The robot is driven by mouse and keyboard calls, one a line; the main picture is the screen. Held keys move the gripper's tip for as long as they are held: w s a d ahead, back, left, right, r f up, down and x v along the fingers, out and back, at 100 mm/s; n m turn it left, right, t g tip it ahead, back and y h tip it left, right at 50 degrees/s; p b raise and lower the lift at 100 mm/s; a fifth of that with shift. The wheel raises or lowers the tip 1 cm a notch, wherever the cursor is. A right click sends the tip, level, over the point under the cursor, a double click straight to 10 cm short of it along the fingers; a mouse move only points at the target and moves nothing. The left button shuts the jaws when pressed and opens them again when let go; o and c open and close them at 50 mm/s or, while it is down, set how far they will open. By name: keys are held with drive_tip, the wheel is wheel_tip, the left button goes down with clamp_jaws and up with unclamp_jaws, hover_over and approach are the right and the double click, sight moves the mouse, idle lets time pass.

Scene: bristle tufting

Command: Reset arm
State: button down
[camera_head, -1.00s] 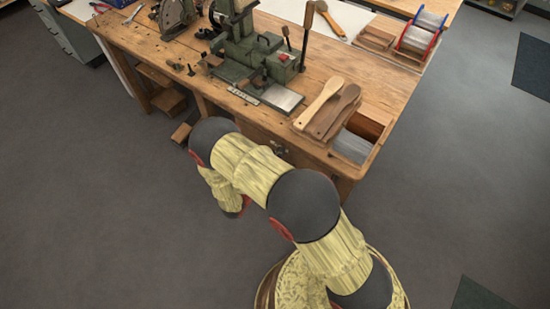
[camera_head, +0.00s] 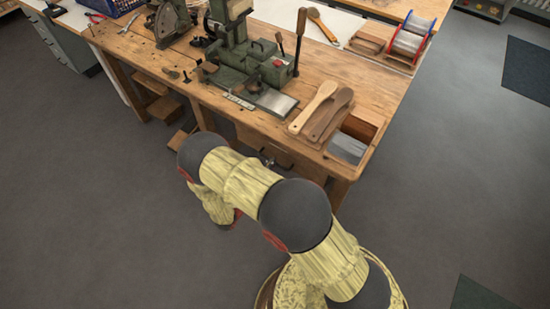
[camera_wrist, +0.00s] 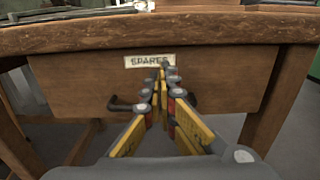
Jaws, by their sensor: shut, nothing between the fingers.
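My gripper (camera_wrist: 163,82) shows in the wrist view, its fingers together and empty. It points at the front of a wooden drawer (camera_wrist: 225,75) marked with a "SPARES" label (camera_wrist: 150,61). A dark handle (camera_wrist: 127,105) shows behind the fingers, partly hidden by them. I cannot tell whether the fingertips touch the drawer. In the head view my arm is folded in front of the workbench (camera_head: 345,65), and my gripper is hidden there.
A green machine (camera_head: 240,55) stands on the bench. Wooden brush handles (camera_head: 322,110) lie beside an open compartment (camera_head: 350,145) at the front right corner. Wire spools (camera_head: 410,40) stand farther back.

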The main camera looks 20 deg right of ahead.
drive_tip(key=p+v, duration=0.1)
drive_tip(key=v, duration=0.7)
drive_tip(key=shift+a+p, duration=0.2)
drive_tip(key=shift+p, duration=0.15)
drive_tip(key=shift+s, duration=0.1)
